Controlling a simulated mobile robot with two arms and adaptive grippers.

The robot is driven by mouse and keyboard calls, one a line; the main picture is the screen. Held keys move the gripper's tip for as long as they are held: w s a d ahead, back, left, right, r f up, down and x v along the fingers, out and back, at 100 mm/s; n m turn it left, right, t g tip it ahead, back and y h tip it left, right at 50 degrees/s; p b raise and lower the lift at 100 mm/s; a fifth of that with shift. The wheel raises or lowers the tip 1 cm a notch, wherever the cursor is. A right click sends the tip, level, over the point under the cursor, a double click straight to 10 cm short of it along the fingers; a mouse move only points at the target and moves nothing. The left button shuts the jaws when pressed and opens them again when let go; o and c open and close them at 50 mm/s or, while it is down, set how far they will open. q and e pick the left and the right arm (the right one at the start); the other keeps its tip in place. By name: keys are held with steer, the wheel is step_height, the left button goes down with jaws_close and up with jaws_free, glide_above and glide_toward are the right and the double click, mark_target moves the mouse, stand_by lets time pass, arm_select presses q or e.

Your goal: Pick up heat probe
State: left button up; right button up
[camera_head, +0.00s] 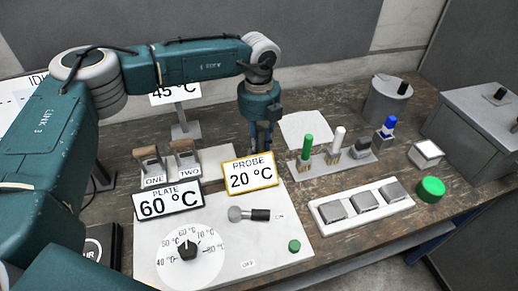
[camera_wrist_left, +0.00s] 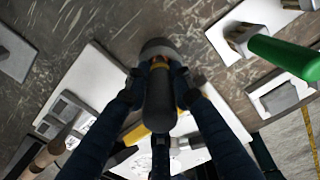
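In the left wrist view, a dark, rounded handle with a yellow band, seemingly the heat probe (camera_wrist_left: 160,103), stands between the fingers of my left gripper (camera_wrist_left: 159,82). One finger is on each side, close to it; I cannot tell whether they press on it. In the head view my left gripper (camera_head: 263,136) points down behind the yellow-framed sign "PROBE 20 °C" (camera_head: 249,174). The sign and gripper hide the probe there. My right gripper is in neither view.
A white control panel with a dial (camera_head: 188,248) and a "PLATE 60 °C" sign (camera_head: 168,201) are in front. Right of the gripper stands a rack with a green-handled tool (camera_head: 307,147) and a white one (camera_head: 338,138). A white tray of grey blocks (camera_head: 361,205) lies nearer.

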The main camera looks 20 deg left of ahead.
arm_select(q)
jaws_close()
steer(key=shift+r, duration=0.1)
